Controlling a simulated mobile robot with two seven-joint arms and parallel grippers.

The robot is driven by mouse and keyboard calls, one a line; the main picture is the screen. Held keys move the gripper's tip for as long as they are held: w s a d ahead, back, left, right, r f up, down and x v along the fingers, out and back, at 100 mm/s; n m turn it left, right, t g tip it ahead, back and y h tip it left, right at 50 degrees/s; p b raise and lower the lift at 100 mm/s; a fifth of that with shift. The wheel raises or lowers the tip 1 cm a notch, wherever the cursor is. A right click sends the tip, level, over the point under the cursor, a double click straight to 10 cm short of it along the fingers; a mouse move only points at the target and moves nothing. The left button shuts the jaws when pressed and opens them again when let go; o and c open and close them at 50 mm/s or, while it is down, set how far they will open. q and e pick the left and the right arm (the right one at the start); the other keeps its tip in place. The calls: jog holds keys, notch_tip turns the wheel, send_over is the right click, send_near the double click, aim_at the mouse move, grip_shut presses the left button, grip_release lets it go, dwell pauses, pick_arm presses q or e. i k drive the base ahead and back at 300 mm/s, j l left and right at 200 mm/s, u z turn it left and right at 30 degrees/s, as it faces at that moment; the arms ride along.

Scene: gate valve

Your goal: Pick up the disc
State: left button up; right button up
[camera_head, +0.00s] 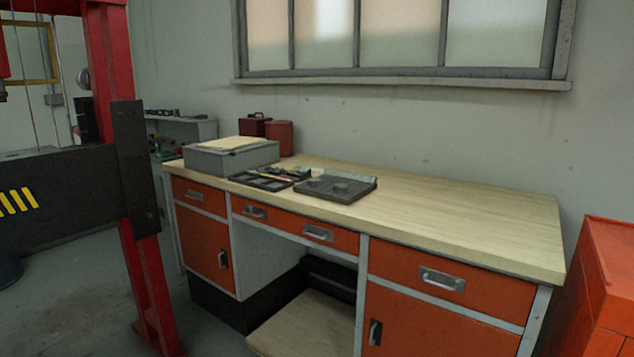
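No separate disc can be made out for sure. A dark flat plate or tray (320,192) lies on the workbench, left of the bench's middle. On it is a small raised, roundish grey piece (341,186), with another lower shape to its left; they are too small to tell whether either is the disc. Neither of my grippers is in view.
The wooden workbench (470,213) with orange drawers has a clear right half. A black tray with tools (262,181) and a grey box (231,157) stand at its left. A red press frame (144,270) stands left; an orange cabinet (603,285) stands right.

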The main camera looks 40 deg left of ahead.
aim_at(313, 181)
jog(key=i+j+z, duration=0.25)
jog(key=j, duration=0.6)
jog(key=i+j+z, duration=0.1)
jog(key=j+z, duration=0.15)
jog(key=j, duration=0.6)
jog(key=j+z, duration=0.3)
jog(key=j, duration=0.6)
jog(key=i+j, duration=0.05)
